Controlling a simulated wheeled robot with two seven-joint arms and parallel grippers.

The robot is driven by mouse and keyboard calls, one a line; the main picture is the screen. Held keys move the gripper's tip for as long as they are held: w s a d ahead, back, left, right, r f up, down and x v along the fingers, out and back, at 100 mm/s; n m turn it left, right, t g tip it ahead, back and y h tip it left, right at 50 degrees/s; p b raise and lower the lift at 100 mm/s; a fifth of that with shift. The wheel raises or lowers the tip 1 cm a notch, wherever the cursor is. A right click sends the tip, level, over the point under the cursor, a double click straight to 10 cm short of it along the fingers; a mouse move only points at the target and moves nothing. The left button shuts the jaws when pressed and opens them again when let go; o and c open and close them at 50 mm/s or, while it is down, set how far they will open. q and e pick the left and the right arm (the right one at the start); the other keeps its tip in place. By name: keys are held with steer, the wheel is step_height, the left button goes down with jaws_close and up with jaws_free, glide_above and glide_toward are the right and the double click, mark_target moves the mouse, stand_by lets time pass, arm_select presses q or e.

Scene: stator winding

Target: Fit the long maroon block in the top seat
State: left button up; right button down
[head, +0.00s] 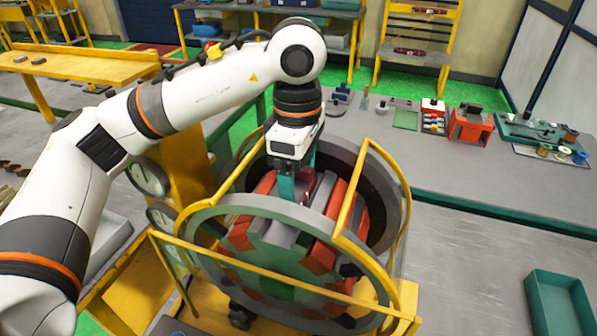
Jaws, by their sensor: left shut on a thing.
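My left gripper (293,186) points down into the top of the round stator (215,212), inside its yellow frame. Its teal fingers are shut on the maroon block (322,190), which shows only in part between and beside the fingers. The block sits at the upper opening between red-orange blocks (338,199) on the stator's core. The gripper and the stator's front ring hide the block's lower side, so I cannot tell whether it touches the seat. My right gripper is not in view.
Yellow bars (352,212) of the frame rise close around my left gripper. A grey bench (470,170) with tools, a red-orange box (470,125) and spools stands behind to the right. A green bin (560,305) lies at the lower right. The floor between is clear.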

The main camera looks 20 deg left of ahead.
arm_select(q)
steer(key=shift+s+d+f+b, duration=0.15)
steer(key=shift+f+b, duration=0.1)
steer(key=shift+b, duration=0.25)
stand_by(0.4)
steer(key=o, duration=1.3)
steer(key=shift+f, duration=0.1)
